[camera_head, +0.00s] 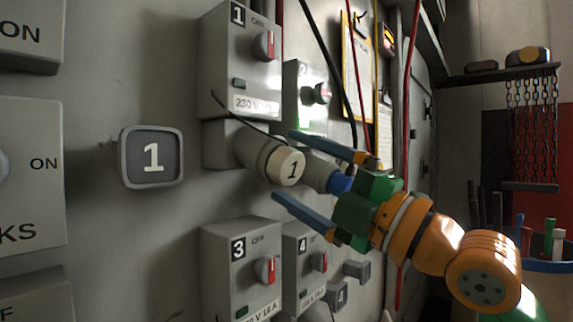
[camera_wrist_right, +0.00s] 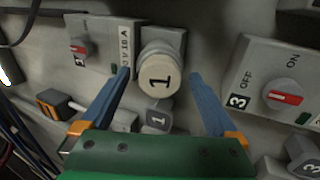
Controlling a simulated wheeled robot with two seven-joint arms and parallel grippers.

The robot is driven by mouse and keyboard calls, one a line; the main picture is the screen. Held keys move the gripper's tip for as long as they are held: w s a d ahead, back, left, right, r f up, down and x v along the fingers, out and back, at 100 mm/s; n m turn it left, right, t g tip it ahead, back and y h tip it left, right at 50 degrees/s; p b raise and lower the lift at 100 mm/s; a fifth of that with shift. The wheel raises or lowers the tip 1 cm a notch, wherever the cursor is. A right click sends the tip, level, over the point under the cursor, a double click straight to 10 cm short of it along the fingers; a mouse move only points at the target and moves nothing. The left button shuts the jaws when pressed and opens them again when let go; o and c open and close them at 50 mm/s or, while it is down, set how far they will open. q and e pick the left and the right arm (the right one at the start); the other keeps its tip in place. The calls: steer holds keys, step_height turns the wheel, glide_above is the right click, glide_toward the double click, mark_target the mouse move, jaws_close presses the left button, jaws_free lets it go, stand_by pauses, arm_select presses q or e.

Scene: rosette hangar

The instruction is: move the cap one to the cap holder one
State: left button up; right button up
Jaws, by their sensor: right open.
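Cap one (camera_head: 291,168) is a cream round cap marked 1, on the end of a grey socket under the switch box marked 1. It also shows in the right wrist view (camera_wrist_right: 160,78). Cap holder one (camera_head: 153,157) is a dark grey rounded square marked 1 on the wall, left of the cap in the head view; it also shows below the cap in the wrist view (camera_wrist_right: 157,118). My right gripper (camera_head: 282,164) is open, its blue fingers on either side of the cap, with gaps showing in the wrist view. Whether the tips reach past its face is unclear. My left gripper is out of view.
Switch box 1 (camera_head: 240,60) is just above the cap, and switch box 3 (camera_head: 240,270) below. A thin black cable crosses near the socket. Red and black cables hang behind my gripper. The wall around the holder is clear.

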steer(key=shift+b, duration=0.4)
stand_by(0.5)
jaws_close()
steer(key=shift+f+b, duration=0.25)
steer(key=shift+b, duration=0.1)
steer(key=shift+s+d+f+b, duration=0.1)
steer(key=shift+s+d+b, duration=0.5)
steer(key=shift+d, duration=0.3)
steer(key=shift+s+d+f+b, duration=0.2)
steer(key=shift+f+b, duration=0.05)
steer(key=shift+b, duration=0.15)
steer(key=b+v, duration=0.2)
steer(key=v, duration=0.1)
steer(key=shift+r, duration=0.1)
